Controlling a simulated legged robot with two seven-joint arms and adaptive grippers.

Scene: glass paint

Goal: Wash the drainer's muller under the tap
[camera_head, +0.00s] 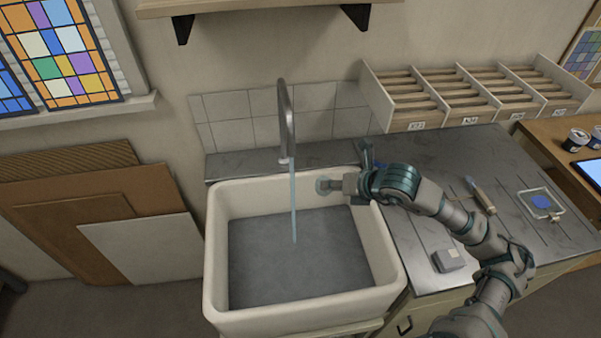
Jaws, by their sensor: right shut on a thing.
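The tap (286,122) rises behind the white sink (215,250), and a thin stream of water (293,205) runs from it into the basin. My right gripper (339,186) reaches in from the right over the sink's back right part. It is shut on the muller (323,186), a small pale, glassy piece whose end points left toward the stream. The muller is a short way right of the water and appears apart from it. The fingers partly hide the muller. My left gripper is not in view.
The grey drainer (420,225) right of the sink holds a small grey block (447,260), a wooden-handled tool (481,195) and a framed blue patch (541,202). A slotted rack (470,95) stands behind. Boards (100,215) lean against the wall at left.

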